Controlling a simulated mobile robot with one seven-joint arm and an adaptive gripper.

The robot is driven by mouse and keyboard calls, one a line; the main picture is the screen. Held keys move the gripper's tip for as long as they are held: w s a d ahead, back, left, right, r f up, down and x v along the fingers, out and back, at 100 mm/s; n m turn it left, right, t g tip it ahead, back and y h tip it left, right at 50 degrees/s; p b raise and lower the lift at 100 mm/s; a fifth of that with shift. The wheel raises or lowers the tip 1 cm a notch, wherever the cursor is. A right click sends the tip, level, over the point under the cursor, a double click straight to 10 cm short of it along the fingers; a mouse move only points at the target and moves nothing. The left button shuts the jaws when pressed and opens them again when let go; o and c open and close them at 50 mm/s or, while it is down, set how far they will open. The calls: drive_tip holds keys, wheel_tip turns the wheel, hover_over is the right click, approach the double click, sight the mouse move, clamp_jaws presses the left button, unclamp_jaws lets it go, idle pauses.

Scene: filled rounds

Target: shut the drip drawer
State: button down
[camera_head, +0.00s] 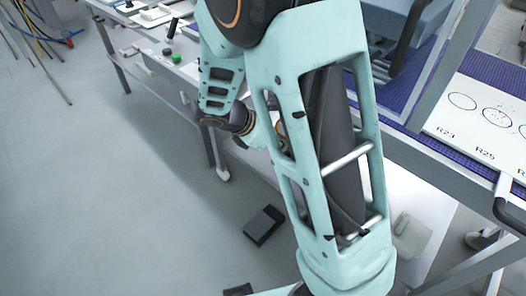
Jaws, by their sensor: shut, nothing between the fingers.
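I cannot make out the drip drawer in this view; my arm covers much of the middle. My arm rises from the bottom, bends at the top and comes down again to a dark wrist joint beside the table edge. The wrist points right, behind my large teal link. My gripper's fingers are hidden there, so I cannot see what they touch.
A blue conveyor belt (466,148) carries a white plate (478,112) with circles marked R23 and R25. A bench with a green button (177,58) stands at upper left. A dark box (263,225) lies on the floor. The grey floor at left is clear.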

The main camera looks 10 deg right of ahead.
drive_tip(key=shift+w+d, duration=0.7)
drive_tip(key=shift+d, duration=0.25)
drive_tip(key=shift+w+d, duration=0.65)
drive_tip(key=shift+d, duration=0.3)
drive_tip(key=shift+s+a+r+p, duration=0.15)
drive_tip(key=shift+a+p, duration=0.35)
drive_tip(key=a+f+p+v, duration=0.1)
drive_tip(key=p+v, duration=0.2)
drive_tip(key=v, duration=0.9)
drive_tip(key=shift+s+a, duration=0.25)
drive_tip(key=shift+s, duration=0.1)
